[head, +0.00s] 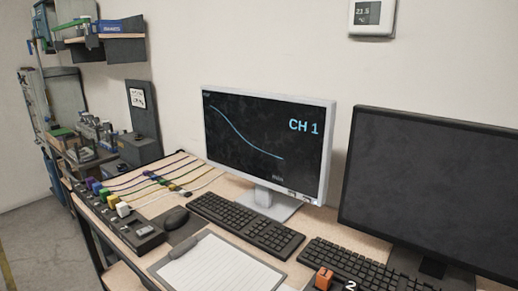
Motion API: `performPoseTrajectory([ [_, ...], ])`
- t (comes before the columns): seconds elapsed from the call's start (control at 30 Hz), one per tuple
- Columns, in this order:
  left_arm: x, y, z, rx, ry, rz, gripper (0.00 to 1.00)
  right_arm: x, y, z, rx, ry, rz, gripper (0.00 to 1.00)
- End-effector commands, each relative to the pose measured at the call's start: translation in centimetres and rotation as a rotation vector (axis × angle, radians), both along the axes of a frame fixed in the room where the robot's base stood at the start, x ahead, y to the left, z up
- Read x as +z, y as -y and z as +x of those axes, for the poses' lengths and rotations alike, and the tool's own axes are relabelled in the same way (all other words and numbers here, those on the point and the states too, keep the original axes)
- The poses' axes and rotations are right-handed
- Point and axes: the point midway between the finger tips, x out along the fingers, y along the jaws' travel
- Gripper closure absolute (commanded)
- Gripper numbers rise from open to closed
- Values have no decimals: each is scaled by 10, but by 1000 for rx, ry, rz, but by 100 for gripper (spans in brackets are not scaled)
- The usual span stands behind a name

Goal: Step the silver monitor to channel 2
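The silver monitor (265,145) stands on the desk near the middle of the head view. Its screen is lit and reads "CH 1" at the upper right, with a blue curve falling from left to right. Small buttons or marks (303,195) show on the lower right of its frame, too small to read. An orange switch or lever (324,278) stands at the bottom edge, beside a white "2". Neither gripper is in view.
A dark monitor (430,185) stands at the right. Coloured cables (160,180) lie at the back left. A wall thermostat (373,15) hangs above.

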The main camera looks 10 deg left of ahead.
Motion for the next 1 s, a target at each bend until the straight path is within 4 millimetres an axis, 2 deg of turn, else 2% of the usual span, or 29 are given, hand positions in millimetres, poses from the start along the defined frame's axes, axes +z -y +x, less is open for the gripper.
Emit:
performPoseTrajectory([
  [0.03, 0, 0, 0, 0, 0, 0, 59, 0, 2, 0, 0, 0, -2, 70],
  [0.4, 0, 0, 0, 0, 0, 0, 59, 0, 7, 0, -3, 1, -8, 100],
  [1.0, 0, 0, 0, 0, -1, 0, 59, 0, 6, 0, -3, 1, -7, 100],
])
